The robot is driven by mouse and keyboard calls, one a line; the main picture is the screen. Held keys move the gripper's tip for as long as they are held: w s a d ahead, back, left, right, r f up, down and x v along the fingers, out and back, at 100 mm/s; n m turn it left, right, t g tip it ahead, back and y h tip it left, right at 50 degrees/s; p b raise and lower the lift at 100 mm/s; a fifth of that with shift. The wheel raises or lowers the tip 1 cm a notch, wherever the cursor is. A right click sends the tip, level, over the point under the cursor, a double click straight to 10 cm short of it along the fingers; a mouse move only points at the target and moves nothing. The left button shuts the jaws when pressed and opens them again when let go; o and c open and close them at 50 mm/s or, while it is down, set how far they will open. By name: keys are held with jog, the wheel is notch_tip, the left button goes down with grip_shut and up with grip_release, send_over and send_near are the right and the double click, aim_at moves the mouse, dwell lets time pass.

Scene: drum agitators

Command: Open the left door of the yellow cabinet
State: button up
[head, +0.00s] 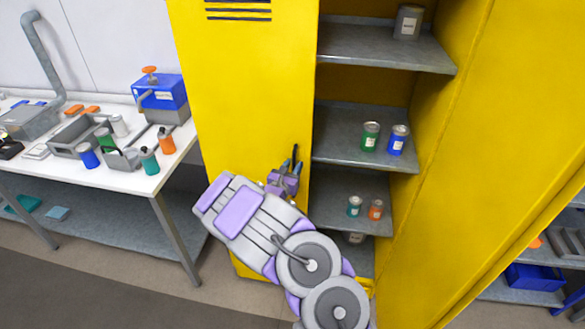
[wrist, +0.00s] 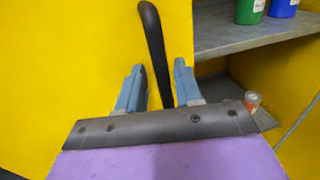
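The left door (head: 245,95) of the yellow cabinet is a tall yellow panel with dark vent slots at its top. It looks closed, covering the cabinet's left half. Its black upright handle (wrist: 152,40) sits near the door's right edge; it also shows in the head view (head: 296,153). My gripper (head: 287,170) is at the handle. In the wrist view my gripper (wrist: 158,75) has its two blue fingers apart, one on each side of the handle's lower part, with gaps visible on both sides. Whether anything touches the handle cannot be told.
The cabinet's right door (head: 500,130) stands open, showing shelves (head: 350,130) with several cans. A white workbench (head: 130,180) with tools, bottles and a blue box (head: 160,98) stands at the left. Another shelf unit (head: 530,285) is at the lower right.

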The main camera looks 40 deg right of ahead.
jog(key=shift+d, duration=0.2)
jog(key=shift+d, duration=0.1)
jog(key=shift+c, duration=0.3)
jog(key=shift+d+f, duration=0.1)
jog(key=shift+c, duration=0.6)
grip_shut()
